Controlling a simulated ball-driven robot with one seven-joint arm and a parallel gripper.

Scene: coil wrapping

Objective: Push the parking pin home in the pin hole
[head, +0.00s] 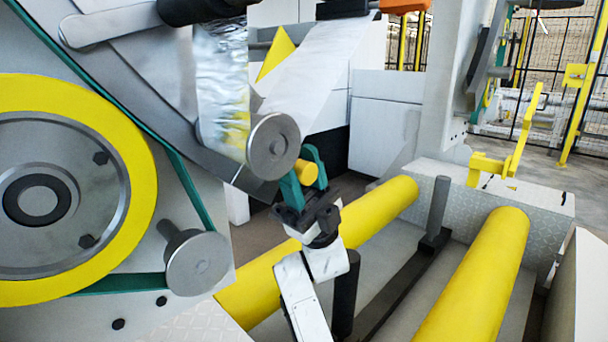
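The parking pin shows as a short yellow cylinder (307,173) just right of a grey metal roller end, near the lower end of the dark curved arm. My gripper (304,178) has teal fingers, one on each side of the yellow cylinder, and the cylinder fills the gap between them. It looks shut on the pin, though the exact contact is hard to see at this size. The pin hole is not visible, so I cannot tell how deep the pin sits.
The grey roller end (273,147) is close to the left of my fingers. A large yellow-rimmed wheel (140,190) with a green belt stands at left. Two yellow rollers (478,275) and a dark upright post (438,205) lie to the right. Film (222,90) hangs above.

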